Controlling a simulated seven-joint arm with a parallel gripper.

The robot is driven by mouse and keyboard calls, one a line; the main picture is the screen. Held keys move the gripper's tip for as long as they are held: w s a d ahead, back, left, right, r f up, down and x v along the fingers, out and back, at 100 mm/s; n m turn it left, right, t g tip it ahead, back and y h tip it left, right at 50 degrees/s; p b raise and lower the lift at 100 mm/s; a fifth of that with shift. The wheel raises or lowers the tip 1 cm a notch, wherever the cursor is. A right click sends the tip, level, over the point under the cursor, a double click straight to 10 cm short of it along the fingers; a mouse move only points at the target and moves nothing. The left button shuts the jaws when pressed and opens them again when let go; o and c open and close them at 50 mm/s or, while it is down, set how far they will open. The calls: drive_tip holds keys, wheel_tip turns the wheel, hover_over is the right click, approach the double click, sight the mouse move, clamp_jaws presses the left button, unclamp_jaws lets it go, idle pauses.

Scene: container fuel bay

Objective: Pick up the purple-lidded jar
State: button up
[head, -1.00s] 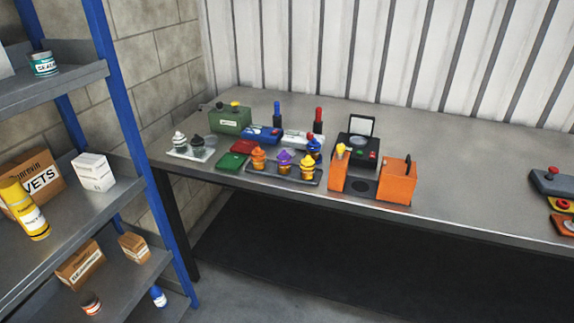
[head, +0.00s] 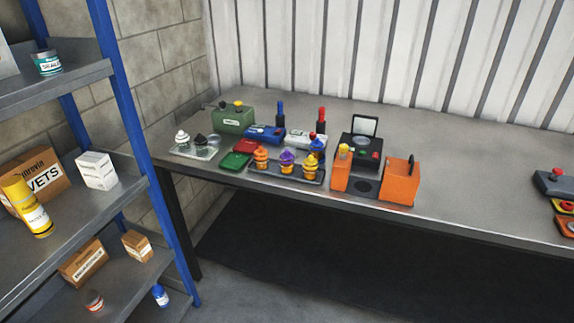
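The purple-lidded jar (head: 287,162) stands upright on a dark tray (head: 258,173) on the grey workbench. Its body looks yellow-orange under the purple lid. An orange-lidded jar (head: 261,157) stands to its left. A yellow-orange-lidded jar (head: 310,167) stands to its right, and a blue-lidded jar (head: 317,147) is just behind that one. My gripper is not in view.
An orange station (head: 399,184) stands right of the tray. Green and red flat boxes (head: 235,161) lie left of it. A clear tray (head: 186,151) holds white and black pieces. Bare bench (head: 470,190) lies further right. A blue-posted shelf (head: 131,110) fills the left.

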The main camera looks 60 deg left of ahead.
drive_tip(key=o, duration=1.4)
